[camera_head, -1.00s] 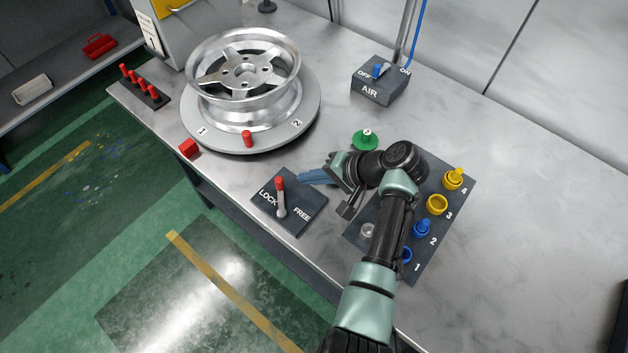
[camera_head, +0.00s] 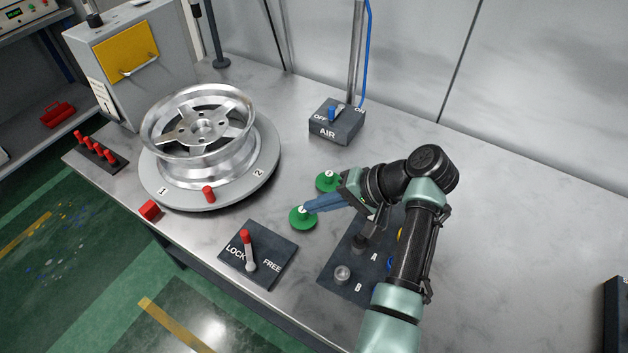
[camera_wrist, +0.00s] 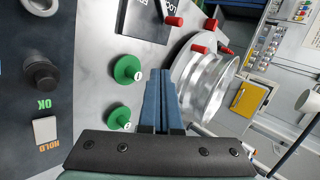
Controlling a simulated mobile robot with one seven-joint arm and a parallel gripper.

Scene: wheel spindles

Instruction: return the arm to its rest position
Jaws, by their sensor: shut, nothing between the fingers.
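My gripper (camera_head: 307,205) is shut and empty, with its blue fingers pressed together. In the head view it hangs over the bench, pointing left, its tips in front of a green knob-like piece (camera_head: 302,219). It also shows in the wrist view (camera_wrist: 160,75), pointing up the picture, with the green piece marked 1 (camera_wrist: 128,69) to its left and another green piece (camera_wrist: 117,117) lower down.
A silver wheel (camera_head: 205,130) stands on a round grey turntable (camera_head: 255,180) at left. The LOCK/FREE lever plate (camera_head: 275,248) lies in front, the AIR switch box (camera_head: 340,125) behind. Red pegs (camera_head: 95,150) stand at the left edge.

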